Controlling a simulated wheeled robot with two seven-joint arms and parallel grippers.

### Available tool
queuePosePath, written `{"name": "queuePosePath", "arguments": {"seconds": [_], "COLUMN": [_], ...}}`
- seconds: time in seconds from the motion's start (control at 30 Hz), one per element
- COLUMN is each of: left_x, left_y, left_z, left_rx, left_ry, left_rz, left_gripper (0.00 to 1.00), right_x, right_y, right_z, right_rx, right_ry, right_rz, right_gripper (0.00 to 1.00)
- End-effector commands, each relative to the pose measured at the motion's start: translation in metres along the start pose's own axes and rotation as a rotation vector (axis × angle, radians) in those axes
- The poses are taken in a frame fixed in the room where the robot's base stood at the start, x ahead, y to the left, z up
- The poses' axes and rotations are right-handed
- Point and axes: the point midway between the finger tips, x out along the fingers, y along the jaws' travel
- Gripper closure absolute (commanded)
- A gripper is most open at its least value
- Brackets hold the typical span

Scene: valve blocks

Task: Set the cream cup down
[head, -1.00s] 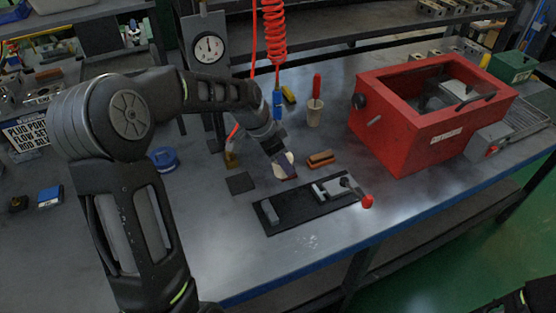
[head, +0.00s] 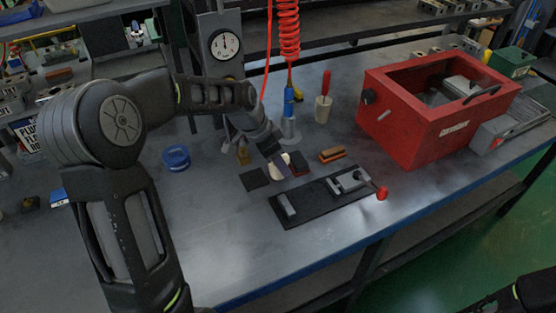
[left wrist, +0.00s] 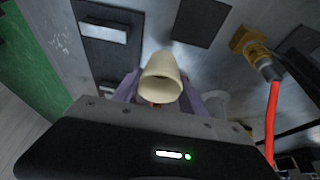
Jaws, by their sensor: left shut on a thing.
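The cream cup (left wrist: 160,78) is between the lilac fingers of my left gripper (left wrist: 158,94) in the left wrist view, its round end facing the camera. In the head view my left gripper (head: 281,168) is low over the bench, with part of the cream cup (head: 286,158) showing beside a finger. The gripper is shut on the cup. I cannot tell whether the cup's far end touches the bench. A dark square pad (head: 254,179) lies just left of the gripper; it also shows in the left wrist view (left wrist: 203,22). My right gripper is out of view.
A black plate with a clamp (head: 311,208) lies in front. A dark block (head: 298,164) and a brown brush-like block (head: 332,155) lie to the right. A brass fitting (head: 243,156) and blue ring (head: 176,156) are left. A red box (head: 415,135) stands right; the front-left bench is clear.

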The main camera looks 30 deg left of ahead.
Motion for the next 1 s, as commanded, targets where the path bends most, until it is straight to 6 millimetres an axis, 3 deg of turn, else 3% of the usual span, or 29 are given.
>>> {"name": "queuePosePath", "arguments": {"seconds": [0.37, 1.0], "left_x": [-0.001, -0.022], "left_y": [0.007, 0.077], "left_z": [-0.004, -0.057], "left_rx": [-0.031, -0.541], "left_ry": [-0.001, 0.001], "left_rz": [-0.014, -0.228], "left_gripper": [0.97, 0.96], "right_x": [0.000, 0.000], "right_y": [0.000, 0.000], "right_z": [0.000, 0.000], "right_rx": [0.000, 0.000], "right_ry": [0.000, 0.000], "right_rz": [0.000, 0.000], "right_gripper": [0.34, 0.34]}}
